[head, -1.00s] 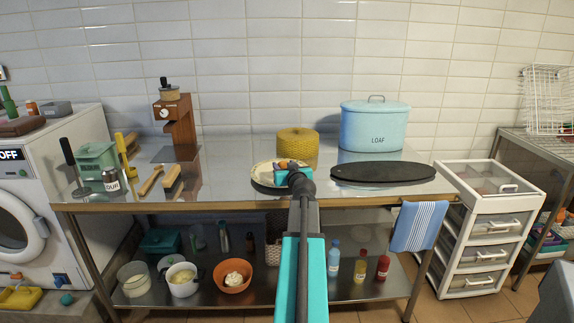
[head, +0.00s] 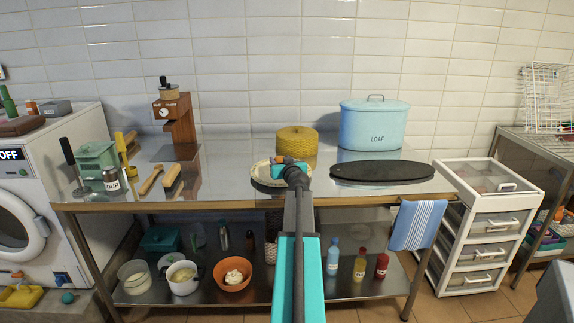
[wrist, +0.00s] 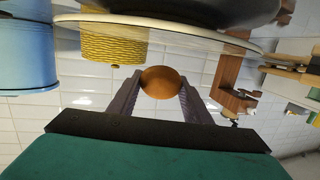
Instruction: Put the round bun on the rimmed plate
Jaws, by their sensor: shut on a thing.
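The round bun (wrist: 160,82) is orange-brown and sits between the two fingers of my gripper (wrist: 160,95) in the wrist view. My gripper is shut on it. In the head view my gripper (head: 284,164) is over the rimmed plate (head: 256,177), at the plate's back right part, and hides some of it. The plate is cream with a raised rim and stands on the steel table. Its pale rim (wrist: 85,18) crosses the top of the tilted wrist view. I cannot tell whether the bun touches the plate.
A yellow woven pot (head: 298,143) stands just behind the plate. A dark oval board (head: 382,172) lies to the right, with a blue loaf bin (head: 374,126) behind it. A wooden grinder (head: 180,125) and brushes (head: 160,180) are to the left. The table between is clear.

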